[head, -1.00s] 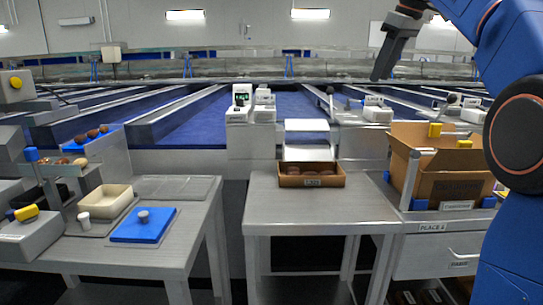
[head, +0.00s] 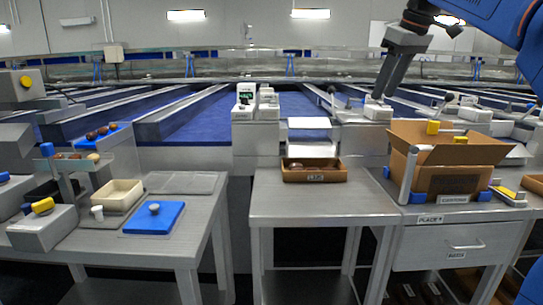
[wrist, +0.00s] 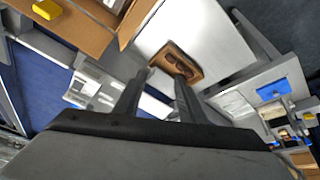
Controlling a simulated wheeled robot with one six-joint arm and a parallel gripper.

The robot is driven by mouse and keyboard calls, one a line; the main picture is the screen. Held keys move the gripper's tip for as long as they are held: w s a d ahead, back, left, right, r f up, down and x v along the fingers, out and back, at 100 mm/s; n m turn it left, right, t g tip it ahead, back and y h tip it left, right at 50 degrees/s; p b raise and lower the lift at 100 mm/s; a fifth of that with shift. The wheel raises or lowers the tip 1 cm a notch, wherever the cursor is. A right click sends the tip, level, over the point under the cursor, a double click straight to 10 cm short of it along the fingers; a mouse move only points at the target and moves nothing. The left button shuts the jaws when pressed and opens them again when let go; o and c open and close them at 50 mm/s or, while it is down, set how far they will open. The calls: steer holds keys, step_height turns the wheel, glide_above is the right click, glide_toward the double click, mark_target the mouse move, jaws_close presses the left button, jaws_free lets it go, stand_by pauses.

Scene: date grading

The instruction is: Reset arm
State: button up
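My blue arm comes in at the upper right of the head view. My gripper (head: 383,97) hangs in the air above and left of the cardboard box, its two dark fingers pointing down. In the wrist view the fingers (wrist: 158,84) stand apart with nothing between them, so the gripper is open and empty. It is well above the tables and touches nothing.
A brown tray of dates (head: 314,180) sits on the middle table (head: 330,207). An open cardboard box (head: 448,181) stands on the right cabinet (head: 450,246). The left table holds a cream bin (head: 117,205) and a blue mat (head: 150,228).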

steer(key=s+f+m+h, duration=0.1)
steer(key=s+f+m, duration=0.2)
steer(key=s+f, duration=1.3)
steer(key=s+f+m, duration=0.3)
steer(key=s+f, duration=1.3)
steer(key=f, duration=0.8)
steer(key=shift+s+a+f+m+t+h, duration=0.25)
steer(key=shift+a+f+m+t+h, duration=0.05)
steer(key=shift+f+h, duration=0.1)
steer(key=shift+c, duration=0.7)
